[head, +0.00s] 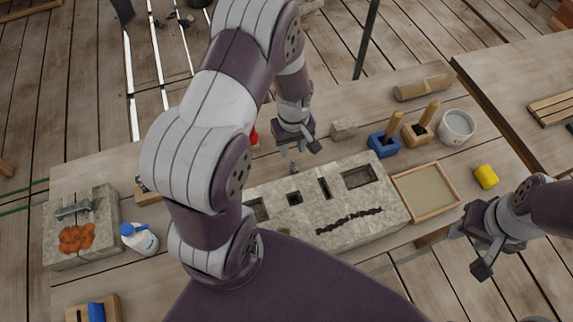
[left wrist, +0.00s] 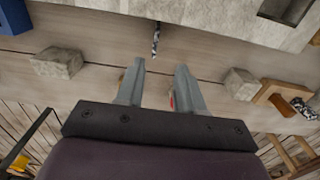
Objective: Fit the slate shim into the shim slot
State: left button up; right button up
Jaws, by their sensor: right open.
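A thin, dark speckled piece that looks like the slate shim (left wrist: 155,40) lies on the bench; in the head view it seems to be the small dark piece (head: 293,168) by the stone block's far edge. My left gripper (head: 299,151) is open and empty above the bench behind the block; its fingers (left wrist: 160,82) point toward the piece, apart from it. The pale stone block (head: 375,212) has several recesses; the narrow one (head: 325,188) looks like the shim slot, and it is empty. My right gripper (head: 468,250) is open and empty at the right, beyond the bench's front edge.
A framed sand tray (head: 458,200), yellow sponge (head: 486,177), bucket (head: 457,127), and blue and wooden tool holders (head: 383,146) stand at right. A small stone (head: 344,128) sits behind the block. A white bottle (head: 139,239) and a slab (head: 62,252) are left.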

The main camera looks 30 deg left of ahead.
pick_arm(q)
jog(key=b, duration=0.4)
send_over(295, 168)
notch_tip(295, 168, down, 4)
jog(key=f+b, duration=0.1)
jog(key=f, duration=0.1)
jog(key=a+f+b, duration=0.1)
jog(key=f+b, duration=0.1)
jog(key=shift+w+f, duration=0.15)
jog(key=shift+w, duration=0.05)
jog(key=f+b, duration=0.2)
jog(key=b, duration=0.1)
jog(key=f+b, duration=0.1)
jog(key=f, duration=0.1)
jog(key=shift+w+d+f, duration=0.1)
jog(key=shift+w+d, duration=0.15)
jog(key=shift+a, duration=0.2)
jog(key=shift+c, duration=0.6)
jog(key=c, duration=0.6)
jog(key=shift+r, duration=0.2)
grip_shut()
pick_arm(e)
notch_tip(295, 168, down, 12)
jog(key=shift+d, duration=0.4)
